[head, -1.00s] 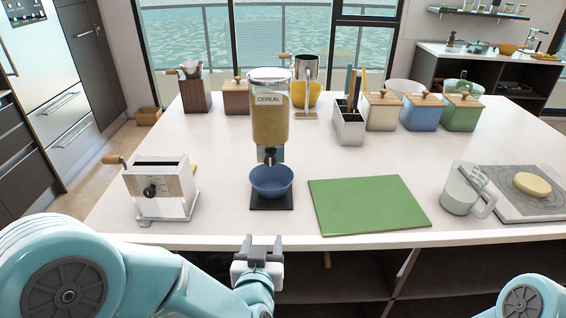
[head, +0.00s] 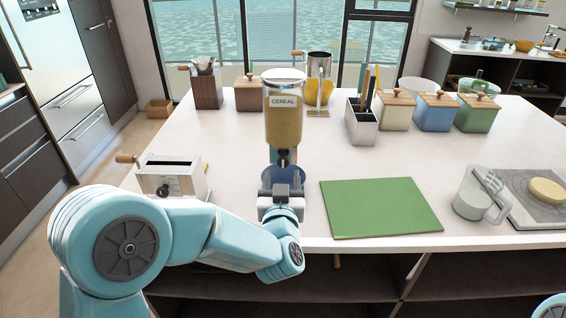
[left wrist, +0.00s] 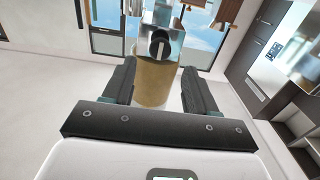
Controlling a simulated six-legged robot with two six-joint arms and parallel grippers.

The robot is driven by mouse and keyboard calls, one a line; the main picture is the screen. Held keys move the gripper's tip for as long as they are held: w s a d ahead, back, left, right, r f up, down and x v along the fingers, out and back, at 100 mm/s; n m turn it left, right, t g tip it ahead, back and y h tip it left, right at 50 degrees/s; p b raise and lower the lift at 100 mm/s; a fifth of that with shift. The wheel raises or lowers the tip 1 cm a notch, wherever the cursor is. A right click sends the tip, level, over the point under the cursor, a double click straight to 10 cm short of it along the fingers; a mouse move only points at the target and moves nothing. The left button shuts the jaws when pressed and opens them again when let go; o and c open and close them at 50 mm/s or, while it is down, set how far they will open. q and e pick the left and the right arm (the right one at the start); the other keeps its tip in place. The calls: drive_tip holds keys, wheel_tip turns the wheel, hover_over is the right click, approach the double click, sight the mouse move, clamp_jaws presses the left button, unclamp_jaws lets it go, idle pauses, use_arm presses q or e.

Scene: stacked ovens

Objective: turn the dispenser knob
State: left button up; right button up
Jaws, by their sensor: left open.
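The cereal dispenser (head: 284,124) stands upright on the counter, with a clear body labelled "CEREAL" and a metal outlet at its lower end. Its dark round knob (left wrist: 159,44) shows in the left wrist view, above and between my finger tips, on the metal block. In the head view the knob is small near the outlet (head: 284,156). My left gripper (head: 281,192) is open and empty in front of the dispenser, apart from the knob. The blue bowl (head: 268,175) under the outlet is mostly hidden by my gripper. My right gripper is out of view.
A white box with a side crank (head: 172,180) stands left of my gripper. Wooden-lidded canisters (head: 435,112) and a utensil holder (head: 361,125) stand behind. Counter between is clear.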

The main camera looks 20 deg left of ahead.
sight(284, 164)
use_arm(q)
drive_tip(key=x, duration=0.5)
drive_tip(key=shift+p, duration=0.4)
drive_tip(key=c, duration=1)
drive_tip(key=m, duration=0.3)
drive_tip(key=shift+d, duration=0.1)
drive_tip(key=m, duration=0.4)
drive_tip(key=shift+m, duration=0.3)
drive_tip(key=m+p, duration=0.1)
drive_tip(key=m, duration=0.4)
drive_tip(key=shift+d+f+m+p, duration=0.15)
drive_tip(key=shift+m+p, duration=0.45)
drive_tip(key=shift+m, duration=1.9)
